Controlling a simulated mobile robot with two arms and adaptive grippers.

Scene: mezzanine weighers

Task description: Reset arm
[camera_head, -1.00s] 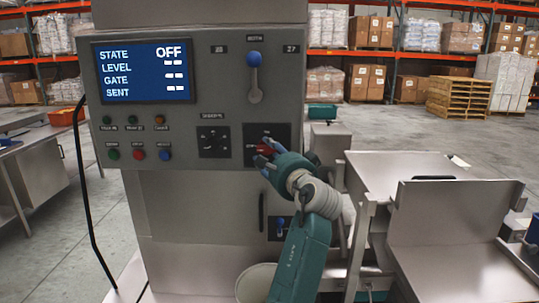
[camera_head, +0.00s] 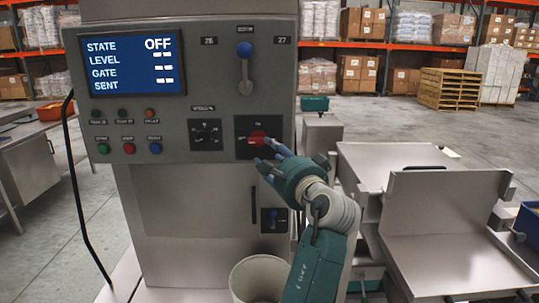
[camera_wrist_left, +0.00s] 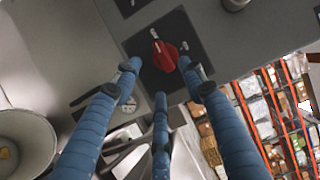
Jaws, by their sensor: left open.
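The grey control cabinet (camera_head: 215,30) carries a blue screen (camera_head: 134,64) reading STATE OFF, with dashes for LEVEL, GATE and SENT. A red rotary switch (camera_head: 257,139) sits on a black plate at the panel's lower right. My left gripper (camera_head: 269,153) is open and empty, just below and right of the switch. In the left wrist view its three blue fingers (camera_wrist_left: 158,80) are spread, with the red switch (camera_wrist_left: 165,56) beyond the tips. I cannot tell whether a fingertip touches it. My right gripper is not in view.
A blue-knobbed lever (camera_head: 245,65) is above the switch, and a smaller blue lever (camera_head: 273,217) below. A pale bucket (camera_head: 258,280) stands under my arm. Steel trays (camera_head: 450,215) fill the right. A black cable (camera_head: 75,190) hangs at left.

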